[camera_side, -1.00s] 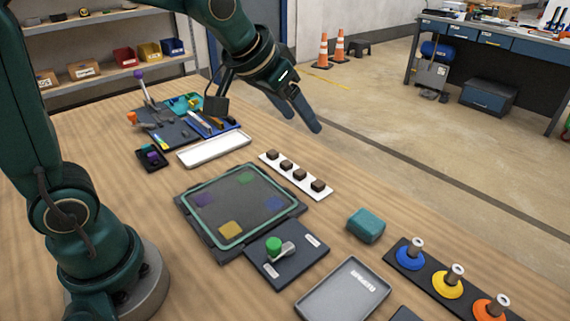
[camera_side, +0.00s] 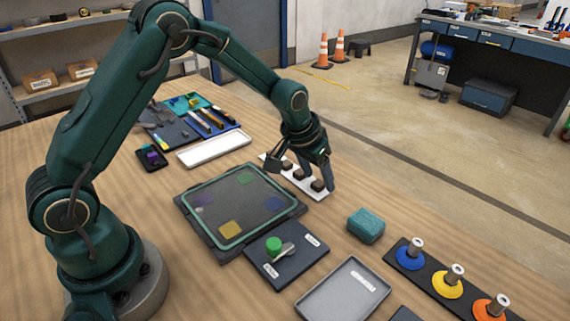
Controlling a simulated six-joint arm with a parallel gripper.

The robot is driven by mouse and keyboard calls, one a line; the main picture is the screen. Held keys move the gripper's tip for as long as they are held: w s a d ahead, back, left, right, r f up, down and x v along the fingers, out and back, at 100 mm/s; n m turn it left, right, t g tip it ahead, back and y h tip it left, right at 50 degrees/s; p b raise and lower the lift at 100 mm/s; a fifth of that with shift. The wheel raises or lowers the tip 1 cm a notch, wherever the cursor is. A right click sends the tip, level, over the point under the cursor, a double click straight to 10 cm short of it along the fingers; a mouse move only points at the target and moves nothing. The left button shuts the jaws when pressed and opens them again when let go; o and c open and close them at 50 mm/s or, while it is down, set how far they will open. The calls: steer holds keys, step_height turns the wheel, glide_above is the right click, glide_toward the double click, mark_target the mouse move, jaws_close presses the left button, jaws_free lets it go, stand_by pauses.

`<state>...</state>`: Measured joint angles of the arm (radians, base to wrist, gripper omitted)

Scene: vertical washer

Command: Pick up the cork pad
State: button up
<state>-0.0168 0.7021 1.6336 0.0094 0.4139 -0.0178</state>
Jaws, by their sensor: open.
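Several small dark brown blocks (camera_side: 317,185) sit in a row on a white strip (camera_side: 316,195) right of the table's middle. I cannot tell whether any of them is the cork pad, and I see nothing else that is clearly cork. My gripper (camera_side: 302,180) is open and points down over the strip, with its fingers spread on either side of the row. The far end of the row is partly hidden behind the gripper. I cannot tell whether the fingers touch a block.
A teal-framed panel (camera_side: 225,245) with coloured squares lies left of the strip. A green knob plate (camera_side: 308,264), a teal block (camera_side: 366,225), a grey tray (camera_side: 318,307) and a rack with coloured rings (camera_side: 433,273) stand nearer. A white tray (camera_side: 213,148) lies behind.

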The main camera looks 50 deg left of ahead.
steer(key=shift+w+f, duration=0.2)
steer(key=shift+f, duration=0.2)
steer(key=shift+c, duration=0.3)
jaws_close()
